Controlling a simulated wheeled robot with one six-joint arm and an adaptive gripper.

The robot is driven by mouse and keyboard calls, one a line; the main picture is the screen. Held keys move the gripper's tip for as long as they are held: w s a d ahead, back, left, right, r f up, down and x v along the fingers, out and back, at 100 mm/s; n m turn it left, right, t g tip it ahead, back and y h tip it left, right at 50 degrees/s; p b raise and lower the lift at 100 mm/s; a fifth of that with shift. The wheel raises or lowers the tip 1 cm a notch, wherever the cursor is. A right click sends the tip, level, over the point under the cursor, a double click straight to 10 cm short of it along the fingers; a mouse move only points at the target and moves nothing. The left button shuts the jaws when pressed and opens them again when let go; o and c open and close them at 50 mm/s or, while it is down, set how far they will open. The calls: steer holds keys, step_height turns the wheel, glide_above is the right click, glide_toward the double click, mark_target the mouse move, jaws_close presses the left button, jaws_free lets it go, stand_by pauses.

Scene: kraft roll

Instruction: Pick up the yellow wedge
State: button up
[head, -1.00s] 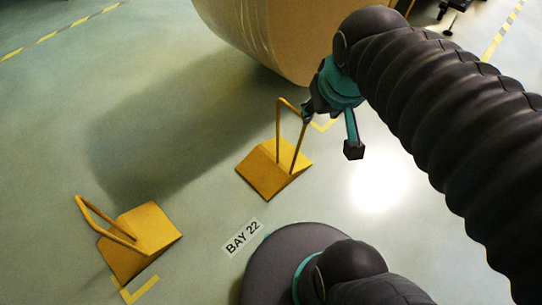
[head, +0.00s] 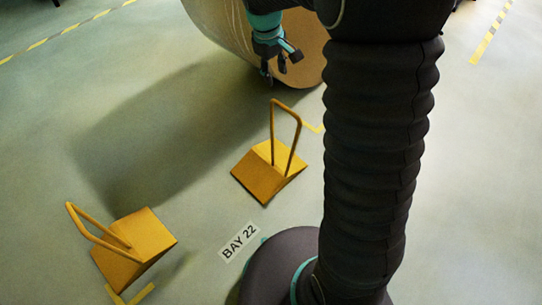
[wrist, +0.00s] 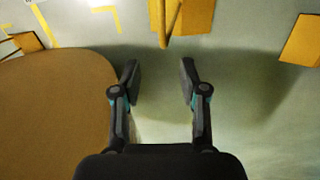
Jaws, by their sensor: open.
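Two yellow wedges with tall loop handles rest on the floor in the head view, one near the middle (head: 268,176) and one at the lower left (head: 135,246). My gripper (head: 275,76) is above and beyond the middle wedge's handle, in front of the roll in the picture, and apart from the wedge. In the wrist view my gripper (wrist: 159,72) is open and empty. The middle wedge (wrist: 197,14) is cut off at the top there, its handle end just beyond the gap between the fingers. Another wedge (wrist: 303,40) shows at the right edge.
A large kraft roll (head: 222,22) lies behind the wedges; its brown end face (wrist: 50,120) is close to the left finger in the wrist view. Another yellow piece (wrist: 26,42) shows at left there. A "BAY 22" label (head: 239,242) marks the floor. Floor left of the wedges is clear.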

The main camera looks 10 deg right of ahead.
glide_above(279, 103)
step_height(279, 103, down, 8)
steer(key=shift+w+f+b, duration=0.15)
steer(key=shift+f+b, duration=0.65)
steer(key=shift+f, duration=2.25)
jaws_close()
steer(key=shift+r, duration=0.1)
